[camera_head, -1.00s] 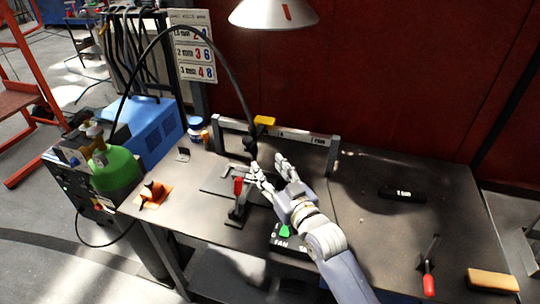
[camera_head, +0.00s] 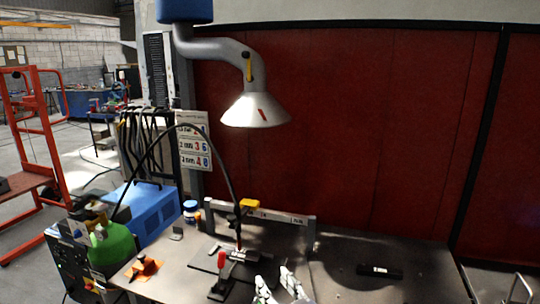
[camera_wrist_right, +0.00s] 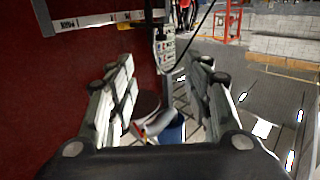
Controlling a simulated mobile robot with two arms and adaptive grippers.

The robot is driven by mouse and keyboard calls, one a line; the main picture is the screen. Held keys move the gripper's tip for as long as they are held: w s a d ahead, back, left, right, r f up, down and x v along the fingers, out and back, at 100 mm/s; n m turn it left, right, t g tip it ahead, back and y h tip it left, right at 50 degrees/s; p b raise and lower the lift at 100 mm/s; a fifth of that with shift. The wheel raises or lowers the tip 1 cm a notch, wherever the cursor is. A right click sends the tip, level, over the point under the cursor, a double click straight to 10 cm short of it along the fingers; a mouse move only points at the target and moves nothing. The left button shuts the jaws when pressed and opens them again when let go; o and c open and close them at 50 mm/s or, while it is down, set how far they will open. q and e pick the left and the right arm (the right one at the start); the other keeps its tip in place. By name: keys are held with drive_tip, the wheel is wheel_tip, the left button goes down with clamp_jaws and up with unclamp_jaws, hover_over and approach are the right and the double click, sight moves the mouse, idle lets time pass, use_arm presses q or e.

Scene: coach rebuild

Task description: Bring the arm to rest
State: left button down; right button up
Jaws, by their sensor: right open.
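My right gripper (camera_head: 276,287) shows at the bottom edge of the head view, over the front of the workbench (camera_head: 340,262). Its fingers stand apart with nothing between them. Both fingers also show in the right wrist view (camera_wrist_right: 162,82), spread wide and empty. The rest of my right arm is below the head view. A red-handled clamp (camera_head: 222,262) stands on a dark plate, left of the gripper and apart from it in the picture. My left gripper is in neither view.
A grey rail (camera_head: 290,218) stands across the bench behind the gripper. A lamp hood (camera_head: 257,110) hangs above. A black block (camera_head: 380,271) lies on the right, with bare bench around it. A green cylinder (camera_head: 112,246) and a blue box (camera_head: 150,208) stand left.

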drive_tip(key=s+d+f+m+g+h, duration=0.1)
drive_tip(key=s+d+f+g+h, duration=0.25)
drive_tip(key=s+d+f, duration=0.4)
drive_tip(key=s+d+f+m+g+h, duration=0.15)
drive_tip(key=s+d+f+g, duration=0.25)
drive_tip(key=s+f, duration=0.55)
drive_tip(key=s+d+g+h, duration=0.15)
drive_tip(key=s+d, duration=0.25)
drive_tip(key=s, duration=0.4)
drive_tip(key=s+d+g+h, duration=0.1)
drive_tip(key=s+d+g, duration=0.25)
drive_tip(key=s, duration=0.55)
wheel_tip(320, 180, down, 28)
drive_tip(key=b, duration=0.2)
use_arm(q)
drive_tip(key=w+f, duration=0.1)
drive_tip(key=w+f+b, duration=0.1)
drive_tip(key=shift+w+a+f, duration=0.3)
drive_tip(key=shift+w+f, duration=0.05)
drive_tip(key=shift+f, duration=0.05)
use_arm(e)
drive_tip(key=s+d+f+g, duration=0.2)
drive_tip(key=s+f, duration=1.5)
drive_tip(key=s, duration=0.1)
drive_tip(key=shift+d+f, duration=0.2)
drive_tip(key=shift+d, duration=0.2)
